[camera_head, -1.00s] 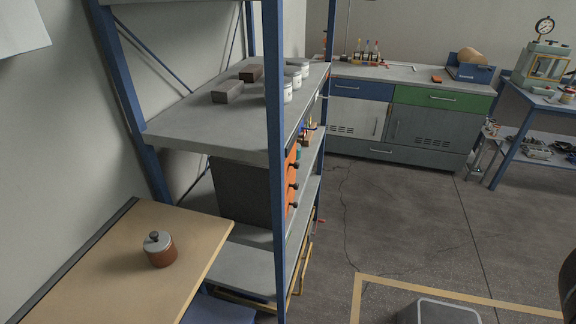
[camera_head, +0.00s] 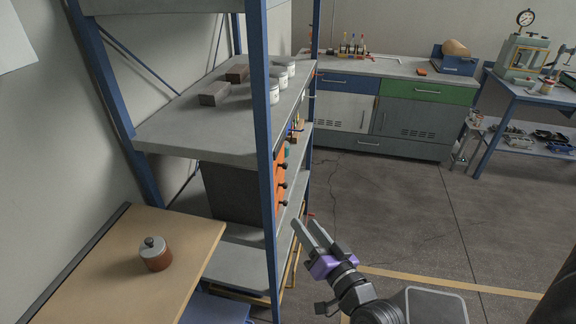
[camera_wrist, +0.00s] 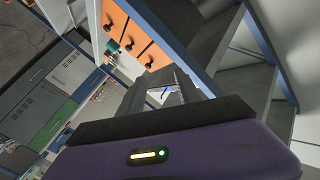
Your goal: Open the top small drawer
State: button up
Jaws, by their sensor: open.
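A dark grey drawer unit (camera_head: 232,192) stands on a middle shelf of the blue-framed rack. Its narrow orange front (camera_head: 279,190) carries black knobs in a column; the top knob (camera_head: 283,165) belongs to the top small drawer. The drawers look shut. In the wrist view the orange fronts (camera_wrist: 140,37) appear tilted, with three black knobs. My gripper (camera_head: 304,223) is open and empty, in front of the rack, lower than the knobs and apart from them. Its dark fingers (camera_wrist: 160,90) show in the wrist view, pointing toward the rack. A blue post partly hides the unit.
The rack's blue front post (camera_head: 264,130) stands close to the drawers. Cans (camera_head: 284,76) and dark blocks (camera_head: 214,94) lie on the shelf above. A wooden table (camera_head: 105,262) with a lidded pot (camera_head: 155,254) is at left. Open floor (camera_head: 390,215) lies right.

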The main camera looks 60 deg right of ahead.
jog(key=w+d+r+m+h+p, duration=0.1)
jog(key=w+d+m, duration=0.25)
jog(key=d, duration=0.35)
jog(key=w+d+r+m, duration=0.1)
jog(key=w+d+m, duration=0.1)
jog(key=d+m, duration=0.35)
jog(key=w+d+f+m+t+y+p, duration=0.1)
jog(key=w+d, duration=0.3)
jog(key=w, duration=0.6)
jog(key=shift+d+f+m+y, duration=0.2)
jog(key=shift+f+m+y, duration=0.1)
jog(key=shift+f+y, duration=0.25)
jog(key=shift+w+r, duration=0.1)
jog(key=shift+c, duration=0.3)
grip_shut()
